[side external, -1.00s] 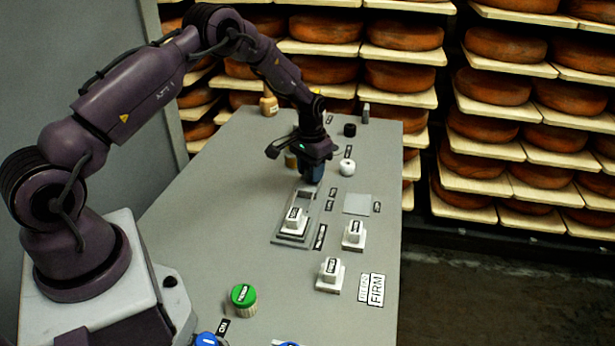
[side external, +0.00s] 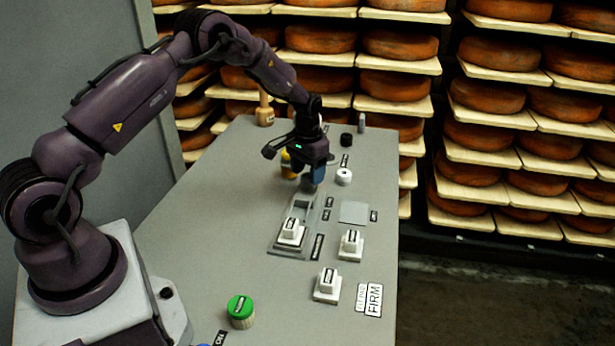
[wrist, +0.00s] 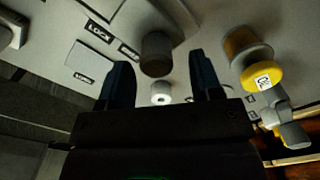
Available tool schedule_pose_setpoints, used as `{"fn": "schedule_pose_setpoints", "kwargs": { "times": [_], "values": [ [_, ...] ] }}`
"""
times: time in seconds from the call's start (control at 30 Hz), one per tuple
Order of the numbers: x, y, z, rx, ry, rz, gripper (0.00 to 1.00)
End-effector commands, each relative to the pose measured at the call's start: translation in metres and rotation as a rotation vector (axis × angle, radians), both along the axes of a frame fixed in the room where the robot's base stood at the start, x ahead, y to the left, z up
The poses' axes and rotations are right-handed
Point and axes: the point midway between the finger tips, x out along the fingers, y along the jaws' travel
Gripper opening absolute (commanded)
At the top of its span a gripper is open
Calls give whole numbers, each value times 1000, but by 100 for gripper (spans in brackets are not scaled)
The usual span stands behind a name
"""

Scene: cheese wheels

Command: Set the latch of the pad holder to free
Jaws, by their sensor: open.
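The pad holder is a grey frame (side external: 276,250) on the panel, with a white labelled block (side external: 290,232) at its near end and an open recess at its far end. In the wrist view, a dark brown round knob (wrist: 156,52), perhaps the latch, stands near a LOCK label (wrist: 98,33) and a second small label (wrist: 128,50). My gripper (side external: 317,182) is open, pointing down just beyond the holder's far end. In the wrist view my fingers (wrist: 159,62) appear on either side of the knob, with no contact visible. The side view does not show the knob.
Cheese shelves stand behind.

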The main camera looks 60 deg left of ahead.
Motion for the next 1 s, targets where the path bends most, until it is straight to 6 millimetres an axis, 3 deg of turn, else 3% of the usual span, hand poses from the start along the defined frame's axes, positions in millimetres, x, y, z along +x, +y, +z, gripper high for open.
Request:
{"fn": "schedule_pose_setpoints", "kwargs": {
  "times": [0.3, 0.5, 1.0],
  "values": [
    [1, 1, 72, 3, -5, 1, 59],
    [0, 1, 100, 3, -4, 1, 59],
    [0, 1, 107, 3, -5, 15, 59]
  ]
}}
